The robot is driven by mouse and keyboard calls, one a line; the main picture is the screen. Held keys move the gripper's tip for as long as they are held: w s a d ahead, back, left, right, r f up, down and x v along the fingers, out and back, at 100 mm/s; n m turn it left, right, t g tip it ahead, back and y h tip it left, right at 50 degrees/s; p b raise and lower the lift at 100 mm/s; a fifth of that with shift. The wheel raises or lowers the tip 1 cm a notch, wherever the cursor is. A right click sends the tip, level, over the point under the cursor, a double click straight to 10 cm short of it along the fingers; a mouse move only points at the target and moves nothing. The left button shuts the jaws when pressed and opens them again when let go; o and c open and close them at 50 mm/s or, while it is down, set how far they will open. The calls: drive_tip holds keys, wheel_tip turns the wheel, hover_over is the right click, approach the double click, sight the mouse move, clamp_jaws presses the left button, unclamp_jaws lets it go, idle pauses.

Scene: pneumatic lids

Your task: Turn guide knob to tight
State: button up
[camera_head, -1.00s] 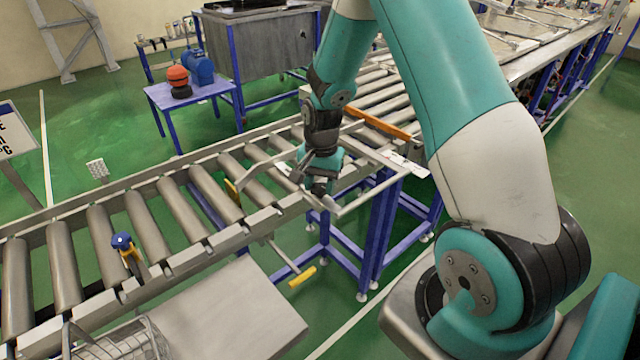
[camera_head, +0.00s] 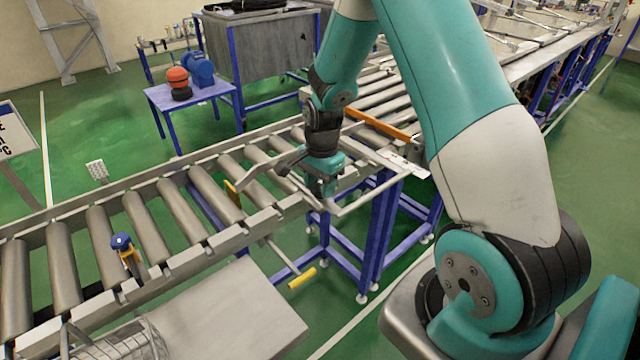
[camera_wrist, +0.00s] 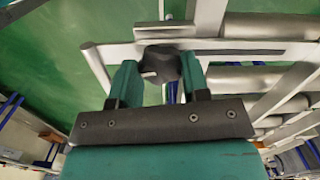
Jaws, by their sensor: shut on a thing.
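The guide knob (camera_wrist: 160,63) is a dark, rounded knob on a pale metal bar, in the upper middle of the wrist view. My gripper (camera_wrist: 159,76) has its two teal fingers on either side of the knob and is shut on it. In the head view my gripper (camera_head: 326,184) points down at the near side rail of the roller conveyor. The knob is hidden there behind the gripper, and I cannot read any tight or loose mark.
The roller conveyor (camera_head: 172,205) runs from lower left to upper right. Pale guide bars (camera_head: 372,193) lie close around my gripper. A yellow-ended lever (camera_head: 302,278) sticks out below the near rail. A blue-topped clamp (camera_head: 123,242) sits on the rail further left.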

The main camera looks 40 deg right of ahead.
drive_tip(key=shift+d, duration=0.1)
drive_tip(key=o, duration=0.9)
drive_tip(key=shift+r, duration=0.15)
drive_tip(key=r+b, duration=0.1)
drive_tip(key=r, duration=1)
drive_tip(key=d+r+b, duration=0.1)
drive_tip(key=r, duration=0.5)
drive_tip(key=shift+r+b, duration=0.1)
drive_tip(key=shift+b, duration=0.25)
